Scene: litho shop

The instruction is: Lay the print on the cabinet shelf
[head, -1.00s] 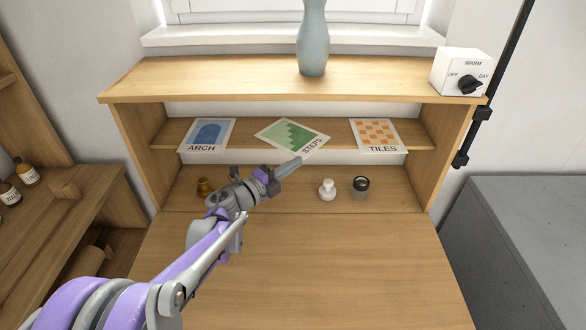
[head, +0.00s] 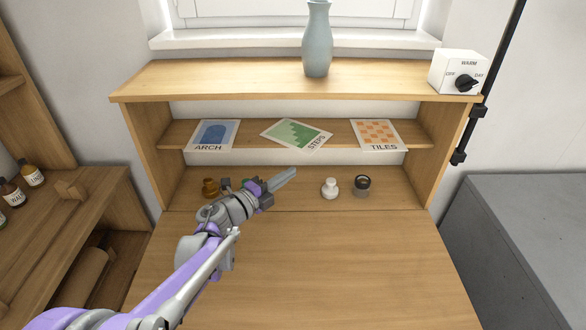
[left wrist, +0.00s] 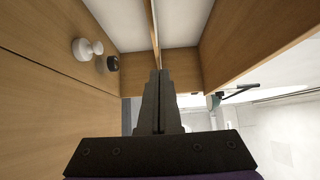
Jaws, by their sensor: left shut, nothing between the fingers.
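Three prints lie on the cabinet shelf (head: 342,131) in the head view. The blue ARCH print (head: 214,135) is at the left, the green STEPS print (head: 297,134) in the middle, turned askew, and the orange TILES print (head: 378,134) at the right. All overhang the shelf's front edge somewhat. My left gripper (head: 290,175) is shut and empty, below and in front of the STEPS print, apart from it. In the left wrist view its closed fingers (left wrist: 160,100) point into the cabinet. My right gripper is not in view.
On the cabinet floor stand a brown knob-like piece (head: 210,187), a white one (head: 330,187) and a dark-topped loupe (head: 362,185). The front worktop (head: 330,265) is clear.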

